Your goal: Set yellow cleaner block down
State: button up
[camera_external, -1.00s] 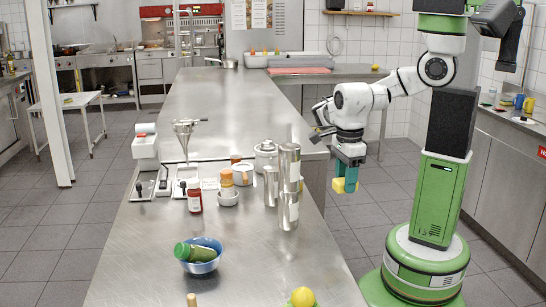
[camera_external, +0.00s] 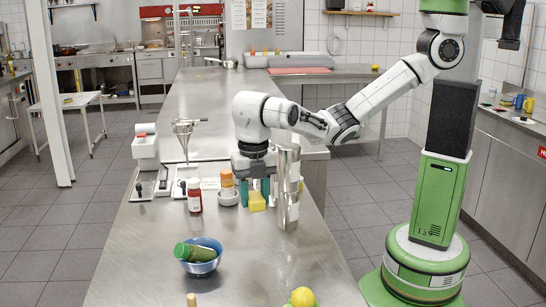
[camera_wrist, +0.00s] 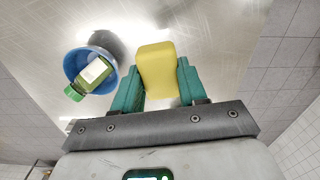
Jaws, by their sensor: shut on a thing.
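The yellow cleaner block (camera_external: 257,201) is held between the teal fingers of my gripper (camera_external: 255,188) over the steel counter (camera_external: 255,250). In the wrist view the yellow block (camera_wrist: 157,70) sits between both fingers of my gripper (camera_wrist: 159,85), which touch its sides. The block is just left of the tall steel cylinder (camera_external: 286,190) in the external view. Whether its underside touches the counter or hangs a little above it, I cannot tell.
A blue bowl (camera_external: 203,265) with a green bottle (camera_external: 186,251) is nearer the camera. A yellow ball (camera_external: 302,297) lies at the front edge. Counter between them is bare.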

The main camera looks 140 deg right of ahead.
aim_at(257, 249)
jog(key=shift+s+f+m, duration=0.2)
jog(key=shift+f+m, duration=0.2)
jog(key=shift+f, duration=0.3)
jog(key=shift+s+f+m, duration=0.15)
jog(key=shift+f+m, duration=0.25)
jog(key=shift+f, duration=0.3)
notch_tip(257, 249, down, 4)
jog(key=shift+d+f+b, duration=0.1)
jog(key=shift+f+b, duration=0.05)
jog(key=shift+b, duration=0.45)
jog(key=shift+f+p, duration=0.3)
jog(key=shift+f, duration=2.55)
jog(key=shift+f, duration=0.2)
jog(key=o, duration=1.2)
jog(key=shift+r, duration=0.1)
